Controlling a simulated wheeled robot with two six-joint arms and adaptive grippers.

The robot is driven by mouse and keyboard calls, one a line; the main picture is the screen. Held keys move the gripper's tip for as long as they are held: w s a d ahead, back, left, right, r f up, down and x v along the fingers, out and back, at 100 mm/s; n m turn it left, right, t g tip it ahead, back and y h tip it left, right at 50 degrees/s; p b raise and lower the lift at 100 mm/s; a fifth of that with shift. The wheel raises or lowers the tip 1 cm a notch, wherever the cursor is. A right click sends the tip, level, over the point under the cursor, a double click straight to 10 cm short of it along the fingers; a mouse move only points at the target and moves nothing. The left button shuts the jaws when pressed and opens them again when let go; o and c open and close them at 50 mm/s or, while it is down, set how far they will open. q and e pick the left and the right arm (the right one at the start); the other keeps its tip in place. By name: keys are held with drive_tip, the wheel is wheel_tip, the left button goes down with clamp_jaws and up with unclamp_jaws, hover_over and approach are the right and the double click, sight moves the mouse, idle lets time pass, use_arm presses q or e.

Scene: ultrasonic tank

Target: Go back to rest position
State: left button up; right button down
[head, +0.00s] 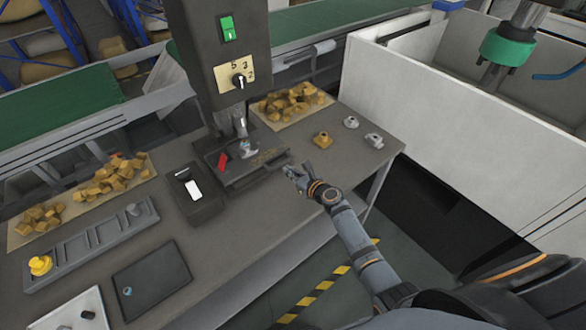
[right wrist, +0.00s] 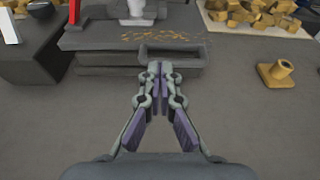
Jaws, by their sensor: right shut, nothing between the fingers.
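My right gripper (head: 291,172) is over the table in front of the dark machine base, at its right front part. In the right wrist view the right gripper (right wrist: 160,68) has its fingertips together with nothing between them. Its tips are close to the front tray of the machine base (right wrist: 100,58); I cannot tell whether they touch it. My left gripper does not show in either view.
The machine column (head: 222,60) stands behind its base. A white-walled tank (head: 420,110) stands at the right. A slotted tray (head: 95,243) and a dark tray (head: 150,280) lie left.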

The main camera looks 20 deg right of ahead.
drive_tip(key=s+a+n+g+y, duration=0.1)
drive_tip(key=s+a+n+g, duration=0.15)
drive_tip(key=s+n, duration=0.55)
drive_tip(key=s+a+n+g, duration=0.1)
drive_tip(key=s+n+g, duration=0.2)
drive_tip(key=s+n, duration=0.55)
drive_tip(key=s+d+r+n+g+h, duration=0.2)
drive_tip(key=s+d+n+h, duration=0.25)
drive_tip(key=s+n, duration=0.3)
drive_tip(key=s+d+r+n+g+h, duration=0.2)
drive_tip(key=s+d+n+g+h, duration=0.1)
drive_tip(key=s+d+n, duration=0.5)
wheel_tip(320, 180, down, 28)
drive_tip(key=s+b, duration=0.1)
drive_tip(key=b, duration=0.3)
use_arm(q)
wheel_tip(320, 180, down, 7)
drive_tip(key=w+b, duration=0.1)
drive_tip(key=b, duration=0.1)
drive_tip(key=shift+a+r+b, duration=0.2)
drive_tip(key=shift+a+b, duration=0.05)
drive_tip(key=shift+b, duration=0.05)
use_arm(e)
drive_tip(key=s+d+f+g, duration=0.1)
drive_tip(key=s+f+g, duration=0.1)
drive_tip(key=s+f, duration=1.7)
drive_tip(key=shift+d+f, duration=0.2)
drive_tip(key=shift+f, duration=0.4)
